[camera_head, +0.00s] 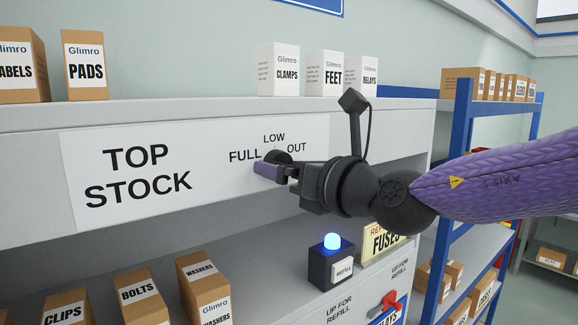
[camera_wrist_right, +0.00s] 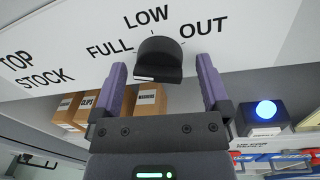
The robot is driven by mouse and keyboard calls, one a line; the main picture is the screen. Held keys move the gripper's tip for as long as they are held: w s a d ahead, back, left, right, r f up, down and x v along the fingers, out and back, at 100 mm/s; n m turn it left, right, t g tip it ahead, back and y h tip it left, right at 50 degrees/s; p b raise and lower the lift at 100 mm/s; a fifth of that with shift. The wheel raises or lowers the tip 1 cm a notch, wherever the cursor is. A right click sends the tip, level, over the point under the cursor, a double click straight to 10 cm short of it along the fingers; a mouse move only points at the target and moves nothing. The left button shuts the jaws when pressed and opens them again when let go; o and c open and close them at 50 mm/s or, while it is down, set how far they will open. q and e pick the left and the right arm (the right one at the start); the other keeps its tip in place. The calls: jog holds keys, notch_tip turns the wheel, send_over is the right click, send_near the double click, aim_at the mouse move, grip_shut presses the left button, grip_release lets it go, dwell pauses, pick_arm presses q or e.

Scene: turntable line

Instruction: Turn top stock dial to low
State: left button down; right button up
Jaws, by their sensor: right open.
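The top stock dial (camera_wrist_right: 157,52) is a dark round knob on a white label panel marked FULL, LOW and OUT. A short pale strip shows on the left part of the knob's near edge; I cannot tell its exact setting. In the head view the dial (camera_head: 283,156) is partly hidden behind my right gripper (camera_head: 268,170). In the right wrist view my right gripper (camera_wrist_right: 161,66) is open, with one purple finger on each side of the knob and gaps between. I cannot tell how deep the fingers reach over it. My left gripper is out of view.
Boxes, such as the Clamps box (camera_head: 278,70), stand on the shelf above. A blue-framed rack (camera_head: 458,150) stands right.

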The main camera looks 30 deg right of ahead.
jog(key=c, duration=1.2)
jog(key=m+b, duration=0.2)
jog(key=m, duration=0.5)
jog(key=m+b, duration=0.2)
jog(key=m, duration=0.4)
jog(key=shift+a+f+m+t+h, duration=0.1)
jog(key=shift+a+m+t+h, duration=0.05)
jog(key=shift+m+t+h, duration=0.25)
jog(key=shift+c, duration=0.2)
jog(key=shift+m, duration=0.4)
jog(key=o, duration=1.2)
jog(key=shift+o, duration=0.2)
jog(key=shift+s, duration=0.15)
